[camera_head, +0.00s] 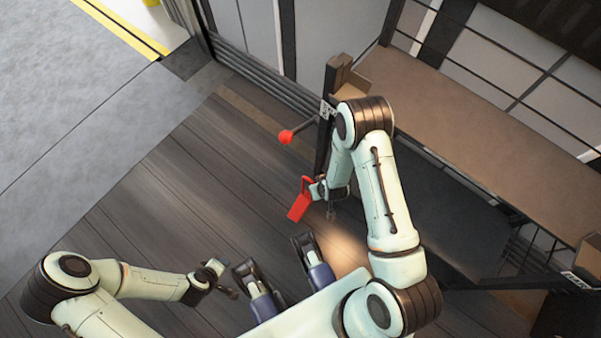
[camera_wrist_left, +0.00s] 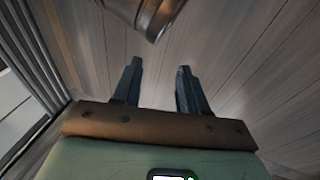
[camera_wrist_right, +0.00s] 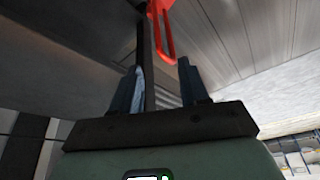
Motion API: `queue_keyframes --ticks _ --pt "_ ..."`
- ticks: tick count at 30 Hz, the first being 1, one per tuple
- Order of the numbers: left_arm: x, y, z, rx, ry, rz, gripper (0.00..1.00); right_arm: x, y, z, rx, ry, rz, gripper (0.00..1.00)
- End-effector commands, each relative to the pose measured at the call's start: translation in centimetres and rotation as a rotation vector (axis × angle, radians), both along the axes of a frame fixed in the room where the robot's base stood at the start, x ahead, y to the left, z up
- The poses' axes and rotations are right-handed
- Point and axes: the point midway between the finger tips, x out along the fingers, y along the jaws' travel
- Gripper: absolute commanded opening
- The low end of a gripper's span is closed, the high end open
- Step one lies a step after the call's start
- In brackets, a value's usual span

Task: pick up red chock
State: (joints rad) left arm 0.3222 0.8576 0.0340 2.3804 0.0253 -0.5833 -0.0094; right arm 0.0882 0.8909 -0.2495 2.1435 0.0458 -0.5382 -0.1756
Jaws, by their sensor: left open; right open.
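The red chock (camera_head: 300,204), with a loop-like red handle at its top, shows near the middle of the head view. My right gripper (camera_head: 322,199) is right beside it, on its right. In the right wrist view the red chock (camera_wrist_right: 166,30) shows at the top, beyond the fingertips and roughly in line with the gap between them. The right gripper (camera_wrist_right: 160,85) is open; I cannot tell whether a finger touches the chock. My left gripper (camera_head: 226,282) is open and empty, low over the wooden floor. Its fingers (camera_wrist_left: 157,80) show apart in the left wrist view.
A dark post (camera_head: 325,138) stands just behind the chock, with a red-knobbed lever (camera_head: 286,136) to its left. A brown-topped shelf (camera_head: 480,90) fills the right side. Wooden floor (camera_head: 150,210) is open to the left, with grey concrete (camera_head: 80,100) beyond.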

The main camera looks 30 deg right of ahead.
Motion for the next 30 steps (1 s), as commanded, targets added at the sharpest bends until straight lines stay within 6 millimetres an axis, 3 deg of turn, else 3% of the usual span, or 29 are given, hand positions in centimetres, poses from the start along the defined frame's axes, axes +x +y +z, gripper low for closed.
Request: queue_keyframes --ticks 1,8,15,23,30 --pt "0.4 0.2 -1.0 0.005 -0.009 0.004 0.43 0.8 -0.3 -0.8 -0.012 -0.015 0.005 0.44" --pt "0.6 0.8 -2.6 0.017 -0.005 0.016 0.43 2.5 -0.8 -3.3 -0.027 -0.033 0.013 0.44" --pt "-2.5 1.3 -5.5 0.013 0.098 0.020 0.43 4.1 -1.0 -7.4 -0.025 -0.032 0.011 0.44" --pt "-4.0 1.5 -6.6 0.010 0.150 0.023 0.43 4.7 -1.1 -9.0 -0.024 -0.032 0.011 0.44" --pt "-7.1 1.9 -8.9 0.005 0.254 0.031 0.43 5.6 -1.1 -12.1 -0.025 -0.032 0.011 0.44"
